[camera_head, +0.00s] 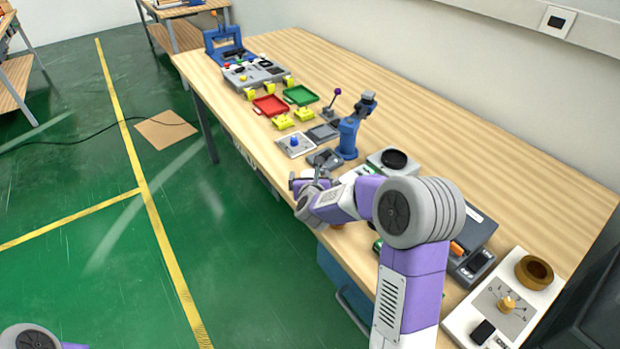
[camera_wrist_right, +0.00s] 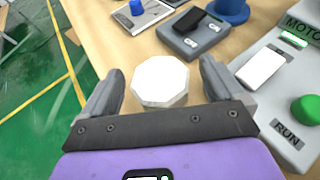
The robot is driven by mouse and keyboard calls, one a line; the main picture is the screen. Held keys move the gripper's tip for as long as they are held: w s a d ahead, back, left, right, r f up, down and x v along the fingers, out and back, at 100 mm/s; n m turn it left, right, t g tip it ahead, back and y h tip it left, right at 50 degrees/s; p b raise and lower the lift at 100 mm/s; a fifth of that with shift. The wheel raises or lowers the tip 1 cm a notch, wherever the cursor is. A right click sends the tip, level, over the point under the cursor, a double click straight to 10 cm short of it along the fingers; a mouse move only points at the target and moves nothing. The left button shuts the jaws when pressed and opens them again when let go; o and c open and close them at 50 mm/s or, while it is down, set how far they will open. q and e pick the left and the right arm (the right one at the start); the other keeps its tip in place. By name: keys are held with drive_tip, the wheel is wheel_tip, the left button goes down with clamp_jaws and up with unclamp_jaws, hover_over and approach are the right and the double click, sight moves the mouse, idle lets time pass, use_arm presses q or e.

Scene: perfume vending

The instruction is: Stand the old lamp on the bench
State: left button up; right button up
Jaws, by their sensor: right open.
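The wooden bench (camera_head: 455,150) runs along the wall. My right gripper (camera_head: 312,180) is over the bench's near edge in the head view. In the right wrist view its two fingers (camera_wrist_right: 162,72) are spread wide. A white, many-sided thing (camera_wrist_right: 160,88) lies between them, with a gap on each side. I see it from its flat end and cannot tell for sure that it is the old lamp. In the head view my own arm and gripper hide it. My left gripper is out of view.
A blue stand (camera_head: 348,138), a white panel with a blue knob (camera_head: 294,144), and red (camera_head: 270,105) and green (camera_head: 301,95) trays stand beyond the gripper. A motor panel (camera_wrist_right: 280,95) is close on the right in the wrist view. The bench's wall side is clear.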

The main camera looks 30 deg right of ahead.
drive_tip(key=shift+r+p, duration=0.25)
drive_tip(key=shift+p, duration=0.1)
drive_tip(key=p+v, duration=0.1)
drive_tip(key=v, duration=1.1)
